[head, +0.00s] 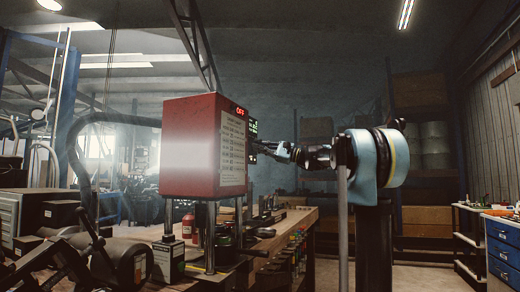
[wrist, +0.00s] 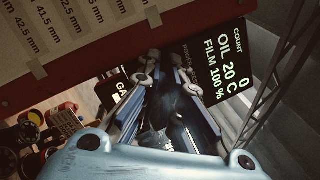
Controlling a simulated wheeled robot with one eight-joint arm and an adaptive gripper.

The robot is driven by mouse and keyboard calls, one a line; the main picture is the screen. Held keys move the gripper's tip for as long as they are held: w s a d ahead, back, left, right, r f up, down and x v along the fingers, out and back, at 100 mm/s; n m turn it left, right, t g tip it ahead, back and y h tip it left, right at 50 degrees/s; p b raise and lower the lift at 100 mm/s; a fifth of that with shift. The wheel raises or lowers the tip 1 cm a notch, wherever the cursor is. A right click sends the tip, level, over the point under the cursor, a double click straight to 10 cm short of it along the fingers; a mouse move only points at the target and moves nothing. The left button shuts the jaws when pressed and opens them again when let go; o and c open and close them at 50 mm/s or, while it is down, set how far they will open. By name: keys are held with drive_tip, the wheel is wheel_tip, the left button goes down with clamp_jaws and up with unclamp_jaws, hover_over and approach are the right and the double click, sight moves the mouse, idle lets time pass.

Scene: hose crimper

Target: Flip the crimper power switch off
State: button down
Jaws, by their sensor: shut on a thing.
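The crimper (head: 190,145) is a red box on posts at the centre left of the head view. A small red sign (head: 240,112) on its right-hand panel reads OFF. My gripper (head: 262,148) reaches in from the right and touches that panel. In the wrist view my gripper (wrist: 168,76) has its fingers at the panel beside a POWER label (wrist: 187,60), shut on the power switch. The switch is mostly hidden by the fingers, so its position cannot be told. A screen (wrist: 224,66) next to them reads count 0, oil 20 C, film 100 %.
A wooden workbench (head: 290,225) stands below and behind the crimper. A red bottle (head: 188,226) stands under it. A thick dark hose (head: 80,150) curves at its left. A blue drawer cabinet (head: 503,255) is at the far right, with open floor before it.

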drive_tip(key=shift+a+f+y, duration=0.1)
drive_tip(key=shift+f+y, duration=0.3)
drive_tip(key=shift+y, duration=0.5)
drive_tip(key=c, duration=1.7)
unclamp_jaws()
drive_tip(key=shift+w, duration=0.1)
drive_tip(key=v, duration=1.2)
drive_tip(key=shift+f, duration=0.15)
